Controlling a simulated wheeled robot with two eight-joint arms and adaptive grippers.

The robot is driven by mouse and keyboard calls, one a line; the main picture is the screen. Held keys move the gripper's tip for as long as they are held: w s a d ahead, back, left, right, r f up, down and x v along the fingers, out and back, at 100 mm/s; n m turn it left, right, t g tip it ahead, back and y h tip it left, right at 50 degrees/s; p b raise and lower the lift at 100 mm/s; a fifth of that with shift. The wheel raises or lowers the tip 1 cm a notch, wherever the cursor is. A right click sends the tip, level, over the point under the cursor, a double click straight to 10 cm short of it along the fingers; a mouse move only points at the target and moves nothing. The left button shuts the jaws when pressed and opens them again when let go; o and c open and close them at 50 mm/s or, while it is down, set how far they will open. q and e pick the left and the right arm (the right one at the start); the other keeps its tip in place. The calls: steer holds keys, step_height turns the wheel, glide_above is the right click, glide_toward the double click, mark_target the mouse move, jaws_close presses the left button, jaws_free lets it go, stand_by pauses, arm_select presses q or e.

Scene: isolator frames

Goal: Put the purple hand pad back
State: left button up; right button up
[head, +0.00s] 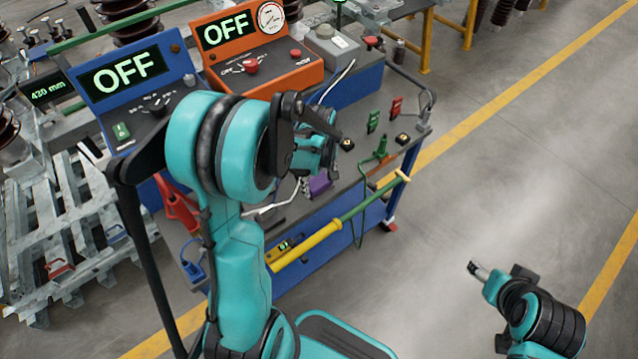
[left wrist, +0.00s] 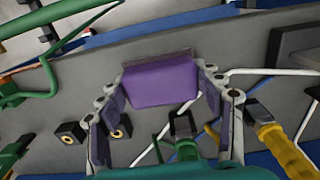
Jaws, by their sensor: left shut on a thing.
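The purple hand pad (left wrist: 160,82) is a purple block between the fingertips of my left gripper (left wrist: 166,76) in the left wrist view. The left gripper is shut on it, with a finger at each side, over the grey cart top. In the head view the pad (head: 320,184) shows small and partly covered below my left wrist. Whether the pad touches the cart top is hard to tell. My right arm is at the lower right of the head view, away from the cart; its gripper end (head: 478,270) is too small to read.
White and green cables lie near the pad. Floor at right is clear.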

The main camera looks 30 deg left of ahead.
mark_target(319, 182)
arm_select(q)
steer(key=shift+f, duration=0.15)
steer(key=o, duration=1.7)
step_height(319, 182, up, 11)
steer(key=p, duration=0.4)
steer(key=shift+s+d+r+m+t+p, duration=0.1)
steer(key=shift+s+d+r+m+t, duration=1.2)
steer(key=shift+s+d+m, duration=0.75)
steer(key=shift+s+d+r+m+t+p, duration=0.1)
steer(key=shift+s+d+r+m+t, duration=1.2)
steer(key=shift+m, duration=1.2)
steer(key=shift+s+d+r+m+t+p, duration=0.1)
steer(key=shift+s+d+r+m+t, duration=0.9)
steer(key=shift+s+d+r+m, duration=1)
